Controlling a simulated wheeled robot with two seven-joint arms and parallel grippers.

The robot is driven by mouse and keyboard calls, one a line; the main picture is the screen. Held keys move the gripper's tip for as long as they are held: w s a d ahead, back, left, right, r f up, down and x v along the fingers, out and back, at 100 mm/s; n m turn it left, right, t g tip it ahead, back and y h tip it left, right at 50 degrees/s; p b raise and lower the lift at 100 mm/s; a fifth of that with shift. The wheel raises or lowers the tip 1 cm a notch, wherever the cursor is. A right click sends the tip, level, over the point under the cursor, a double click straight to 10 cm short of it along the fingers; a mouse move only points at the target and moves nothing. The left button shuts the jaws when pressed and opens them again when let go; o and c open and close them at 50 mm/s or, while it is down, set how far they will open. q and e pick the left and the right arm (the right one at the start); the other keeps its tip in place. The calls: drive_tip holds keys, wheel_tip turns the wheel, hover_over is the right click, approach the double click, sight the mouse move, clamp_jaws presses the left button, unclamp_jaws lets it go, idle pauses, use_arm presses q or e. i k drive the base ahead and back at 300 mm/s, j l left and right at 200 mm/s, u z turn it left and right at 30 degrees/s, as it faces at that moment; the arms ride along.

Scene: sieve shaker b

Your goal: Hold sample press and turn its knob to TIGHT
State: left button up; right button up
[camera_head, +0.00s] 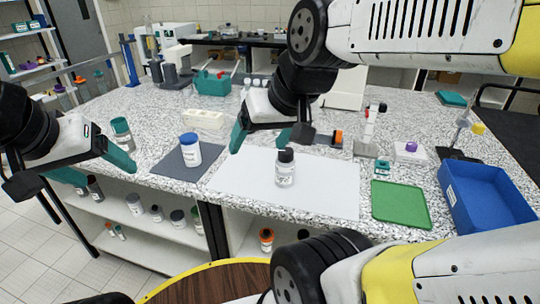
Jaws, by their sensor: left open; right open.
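A small white labelled bottle-like thing with a black top (285,168) stands upright on a white sheet (325,195); I cannot tell whether it is the sample press with its knob, and no TIGHT mark is readable. My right gripper (260,140) is open, with teal fingers, above the back left of the sheet. It is left of and behind the black-topped thing in the picture, apart from it. My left gripper (102,174) is open and empty at the table's left front edge, left of a white jar with a blue lid (190,150).
The jar stands on a dark grey mat (172,170). A green tray (400,204) and a blue bin (484,198) lie to the right. Shelves with jars are below the table. Much of the white sheet is clear.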

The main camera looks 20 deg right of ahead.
sight(286, 155)
drive_tip(key=i+j, duration=0.25)
drive_tip(key=i+j+z, duration=0.15)
drive_tip(key=j, duration=0.35)
drive_tip(key=i+j, duration=0.3)
drive_tip(key=i+j+z, duration=0.1)
drive_tip(key=j, duration=0.35)
drive_tip(key=i+j+z, duration=0.1)
drive_tip(key=z, duration=2.05)
